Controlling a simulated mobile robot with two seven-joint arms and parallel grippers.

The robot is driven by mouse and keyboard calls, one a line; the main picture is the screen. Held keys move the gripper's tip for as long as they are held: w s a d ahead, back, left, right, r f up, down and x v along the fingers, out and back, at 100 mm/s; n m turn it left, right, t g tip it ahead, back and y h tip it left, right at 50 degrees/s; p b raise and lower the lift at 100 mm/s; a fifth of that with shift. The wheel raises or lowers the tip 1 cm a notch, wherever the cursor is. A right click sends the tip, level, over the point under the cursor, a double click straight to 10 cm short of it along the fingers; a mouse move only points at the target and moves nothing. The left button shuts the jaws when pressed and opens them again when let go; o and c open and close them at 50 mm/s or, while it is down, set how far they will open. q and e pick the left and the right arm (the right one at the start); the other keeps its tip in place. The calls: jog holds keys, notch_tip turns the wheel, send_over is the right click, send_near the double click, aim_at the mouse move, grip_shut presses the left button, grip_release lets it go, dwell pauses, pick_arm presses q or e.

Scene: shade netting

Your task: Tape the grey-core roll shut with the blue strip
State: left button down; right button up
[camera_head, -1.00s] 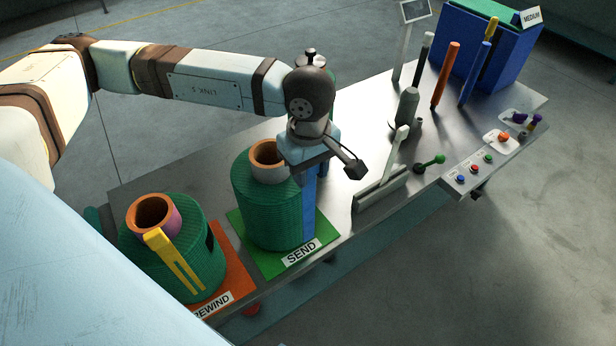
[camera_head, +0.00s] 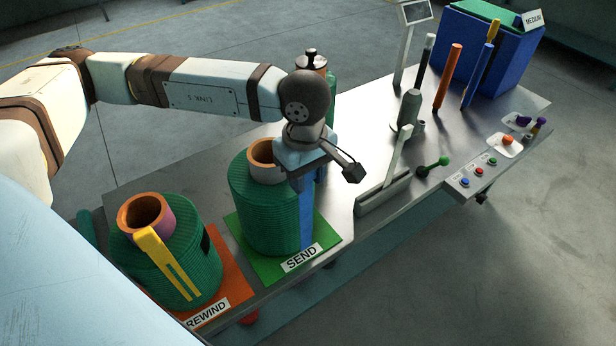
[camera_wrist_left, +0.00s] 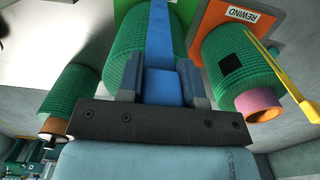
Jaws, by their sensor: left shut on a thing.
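The grey-core roll (camera_head: 262,215) is a green netting roll standing upright on the green SEND mat (camera_head: 322,240). Its core (camera_head: 265,172) is greyish outside with an orange-brown rim. The blue strip (camera_head: 307,228) runs vertically down the roll's right side. My left gripper (camera_head: 308,180) is at the upper part of that side. In the left wrist view my gripper (camera_wrist_left: 157,85) is shut on the blue strip (camera_wrist_left: 159,50), which extends from between the fingers along the green roll (camera_wrist_left: 128,35). Whether the strip is stuck flat everywhere is unclear. My right gripper is not in view.
A roll with a purple core (camera_head: 168,262) and yellow holder (camera_head: 165,262) stands on the orange REWIND mat. Another roll (camera_head: 330,95) is partly hidden behind my wrist. Right of the gripper are a metal fixture (camera_head: 385,190), posts, a button panel (camera_head: 475,172) and a blue bin (camera_head: 510,60).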

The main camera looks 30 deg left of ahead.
pick_arm(q)
jog(key=shift+w+a+f+b, duration=0.2)
jog(key=shift+a+f+b, duration=0.3)
jog(key=shift+f+b, duration=0.3)
jog(key=shift+w+a+f+b, duration=0.2)
jog(key=shift+a+f+b, duration=0.4)
jog(key=shift+b, duration=0.3)
jog(key=shift+w+a+b, duration=0.25)
jog(key=shift+a, duration=0.25)
jog(key=shift+w+a+b, duration=0.2)
jog(key=shift+a, duration=0.25)
dwell(0.3)
jog(key=c, duration=0.7)
grip_release()
